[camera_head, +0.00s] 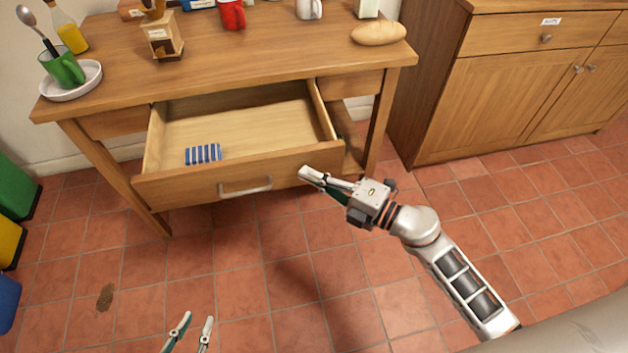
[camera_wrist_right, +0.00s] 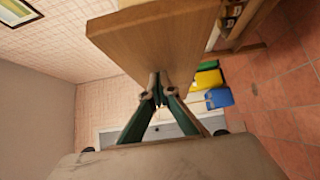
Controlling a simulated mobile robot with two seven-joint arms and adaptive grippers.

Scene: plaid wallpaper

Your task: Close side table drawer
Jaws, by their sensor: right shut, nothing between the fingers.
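The wooden side table (camera_head: 240,45) has its drawer (camera_head: 283,167) pulled well open toward me. A metal handle (camera_head: 245,187) sits on the drawer front, and a blue striped item (camera_head: 203,154) lies inside. My right gripper (camera_head: 312,176) is shut and empty at the right end of the drawer front; whether it touches is unclear. In the right wrist view its fingertips (camera_wrist_right: 158,80) meet at the edge of a wooden panel (camera_wrist_right: 160,40). My left gripper (camera_head: 190,325) is open and empty above the floor at the bottom, with its fingertips apart.
On the tabletop stand a green mug (camera_head: 62,68) on a saucer, a bottle (camera_head: 70,35), a grinder (camera_head: 162,40), a red cup (camera_head: 232,14) and bread (camera_head: 378,32). A wooden cabinet (camera_head: 500,90) stands right. Coloured bins (camera_head: 12,190) are at left.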

